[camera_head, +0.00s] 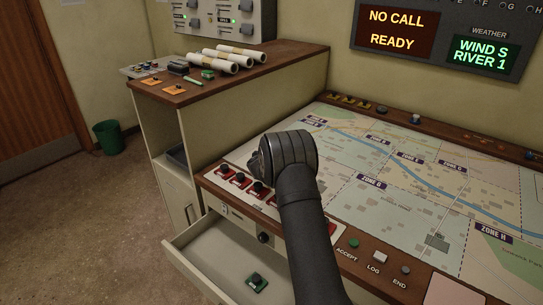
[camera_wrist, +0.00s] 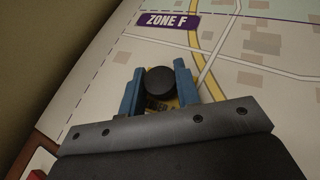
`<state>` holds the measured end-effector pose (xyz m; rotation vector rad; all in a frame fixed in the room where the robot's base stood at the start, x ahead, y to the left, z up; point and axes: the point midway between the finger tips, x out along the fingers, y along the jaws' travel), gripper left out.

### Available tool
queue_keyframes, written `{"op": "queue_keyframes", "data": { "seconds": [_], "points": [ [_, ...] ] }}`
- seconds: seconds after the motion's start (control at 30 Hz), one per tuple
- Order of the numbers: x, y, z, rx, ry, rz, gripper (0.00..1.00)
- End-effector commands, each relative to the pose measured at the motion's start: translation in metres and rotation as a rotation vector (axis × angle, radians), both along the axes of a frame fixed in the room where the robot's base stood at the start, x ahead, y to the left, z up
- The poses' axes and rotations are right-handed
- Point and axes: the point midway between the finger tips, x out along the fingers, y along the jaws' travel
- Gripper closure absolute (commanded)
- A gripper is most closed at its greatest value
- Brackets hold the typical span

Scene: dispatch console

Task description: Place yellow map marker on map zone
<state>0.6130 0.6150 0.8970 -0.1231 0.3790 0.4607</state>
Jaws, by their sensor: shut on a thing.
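In the wrist view, my gripper (camera_wrist: 158,76) has its blue fingers shut on a yellow map marker (camera_wrist: 188,92) with a round black knob. The marker is between the fingers, over the pale map just below the ZONE F label (camera_wrist: 168,21). I cannot tell whether its base touches the map. In the head view, the map (camera_head: 400,170) covers the console top. My dark arm reaches over its left part and hides the gripper and held marker.
Red markers (camera_head: 240,178) line the map's left front edge. Yellow markers (camera_head: 350,100) sit on the back ledge. A side cabinet (camera_head: 245,70) with paper rolls (camera_head: 228,60) stands at the left. The map's right side is clear.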

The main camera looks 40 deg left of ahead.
Motion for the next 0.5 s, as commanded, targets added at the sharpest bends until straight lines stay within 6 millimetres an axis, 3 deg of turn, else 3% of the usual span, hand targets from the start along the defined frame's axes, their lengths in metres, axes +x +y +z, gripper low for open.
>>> {"op": "queue_keyframes", "data": {
  "seconds": [0.37, 0.4, 0.5],
  "points": [
    [0.0003, -0.0002, -0.0038, 0.0, -0.001, -0.001, 0.97],
    [0.0003, -0.0002, -0.0032, 0.0, -0.001, 0.0, 0.62],
    [0.0002, -0.0002, -0.0032, 0.0, -0.001, 0.0, 0.48]
  ]
}}
